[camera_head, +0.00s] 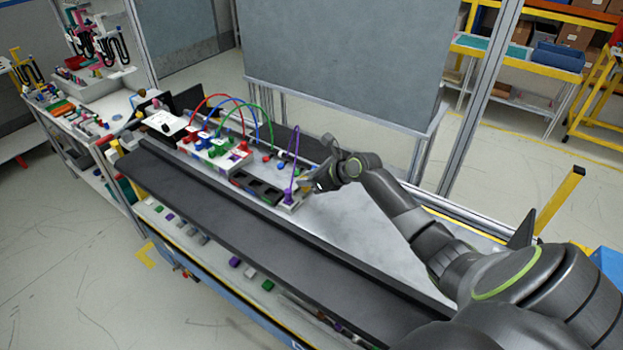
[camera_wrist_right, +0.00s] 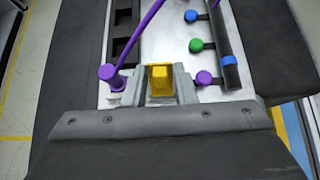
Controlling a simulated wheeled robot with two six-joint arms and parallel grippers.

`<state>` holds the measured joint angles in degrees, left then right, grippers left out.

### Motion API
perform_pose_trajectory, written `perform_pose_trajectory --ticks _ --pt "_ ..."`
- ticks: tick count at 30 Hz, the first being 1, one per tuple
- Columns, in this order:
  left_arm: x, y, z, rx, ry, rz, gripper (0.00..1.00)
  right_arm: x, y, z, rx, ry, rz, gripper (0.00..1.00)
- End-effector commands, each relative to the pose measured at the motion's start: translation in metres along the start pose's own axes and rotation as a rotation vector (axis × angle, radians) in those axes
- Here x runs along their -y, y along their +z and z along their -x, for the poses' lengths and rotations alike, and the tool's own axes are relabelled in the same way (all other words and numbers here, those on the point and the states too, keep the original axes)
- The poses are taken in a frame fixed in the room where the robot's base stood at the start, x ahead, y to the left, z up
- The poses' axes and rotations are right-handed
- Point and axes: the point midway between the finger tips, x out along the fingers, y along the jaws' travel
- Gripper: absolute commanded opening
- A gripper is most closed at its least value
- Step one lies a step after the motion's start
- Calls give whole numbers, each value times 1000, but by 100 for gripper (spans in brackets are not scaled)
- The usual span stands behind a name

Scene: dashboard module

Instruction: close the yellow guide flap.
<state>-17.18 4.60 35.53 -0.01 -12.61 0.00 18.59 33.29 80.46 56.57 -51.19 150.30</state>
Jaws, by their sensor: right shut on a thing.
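The yellow guide flap (camera_wrist_right: 160,78) shows in the right wrist view, between the two grey fingers of my right gripper (camera_wrist_right: 161,92). The fingers are shut on it, at the near end of the silver dashboard module (camera_wrist_right: 170,38). In the head view my right gripper (camera_head: 312,184) is at the module's right end, next to the purple plug, and the flap is mostly hidden there. I cannot tell the flap's angle. My left gripper is not in view.
A purple plug (camera_wrist_right: 110,76) with its cable stands just left of the fingers. Blue, green and purple knobs lie right of them, beside a black tube (camera_wrist_right: 224,45). Red, blue and green cables arch over the module in the head view. A dark rail (camera_head: 230,215) runs along the front.

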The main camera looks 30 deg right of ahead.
Motion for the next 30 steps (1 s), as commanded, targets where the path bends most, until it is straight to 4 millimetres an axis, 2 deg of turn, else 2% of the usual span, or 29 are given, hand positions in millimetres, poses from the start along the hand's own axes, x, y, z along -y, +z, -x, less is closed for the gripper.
perform_pose_trajectory --ticks 4,18,30 --pt "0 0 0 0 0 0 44 0 9 -6 -133 -1 1 2" --pt "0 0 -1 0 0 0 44 0 15 -28 -576 0 0 2" --pt "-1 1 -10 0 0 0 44 0 12 -40 -814 0 1 2"
